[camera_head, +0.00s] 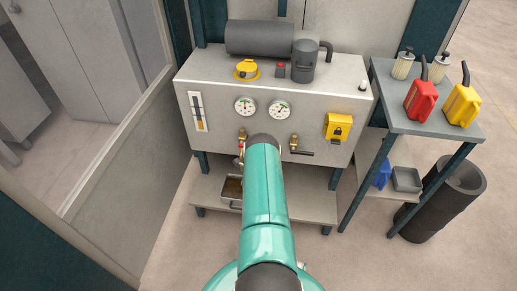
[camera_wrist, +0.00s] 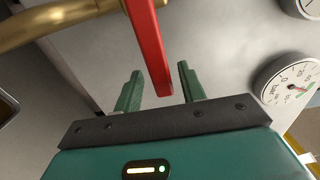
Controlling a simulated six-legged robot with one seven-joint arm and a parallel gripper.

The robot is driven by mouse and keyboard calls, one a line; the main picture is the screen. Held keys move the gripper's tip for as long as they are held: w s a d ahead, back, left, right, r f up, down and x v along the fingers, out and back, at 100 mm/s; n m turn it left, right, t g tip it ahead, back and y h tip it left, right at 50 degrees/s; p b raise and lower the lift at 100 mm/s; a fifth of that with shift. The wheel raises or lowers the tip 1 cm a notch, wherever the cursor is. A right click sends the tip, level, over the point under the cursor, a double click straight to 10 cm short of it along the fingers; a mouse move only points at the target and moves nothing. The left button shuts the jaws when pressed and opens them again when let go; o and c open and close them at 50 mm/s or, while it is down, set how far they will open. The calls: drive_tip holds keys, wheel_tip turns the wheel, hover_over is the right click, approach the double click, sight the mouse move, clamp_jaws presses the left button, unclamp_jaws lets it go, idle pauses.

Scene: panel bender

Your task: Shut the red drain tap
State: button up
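The red drain tap's lever (camera_wrist: 150,45) comes down from the top of the wrist view, and its lower end lies between my fingers. My gripper (camera_wrist: 159,72) is open, with one green finger on each side of the lever and a visible gap to both. In the head view a small red part of the tap (camera_head: 241,146) shows below a brass fitting (camera_head: 242,135), just left of my teal arm. My arm's end hides most of the lever and my gripper there. A curved brass pipe (camera_wrist: 60,16) is at the upper left of the wrist view.
Two gauges (camera_head: 245,106) sit on the grey panel (camera_head: 220,85) above the tap. A brass tap with a black handle (camera_head: 300,152) is to the right. A drip tray (camera_head: 231,190) stands on the lower shelf. A side table (camera_head: 400,120) holds red and yellow cans.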

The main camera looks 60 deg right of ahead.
drive_tip(key=shift+s, duration=0.1)
drive_tip(key=v, duration=1.3)
drive_tip(key=shift+s+a, duration=0.15)
drive_tip(key=shift+a, duration=0.15)
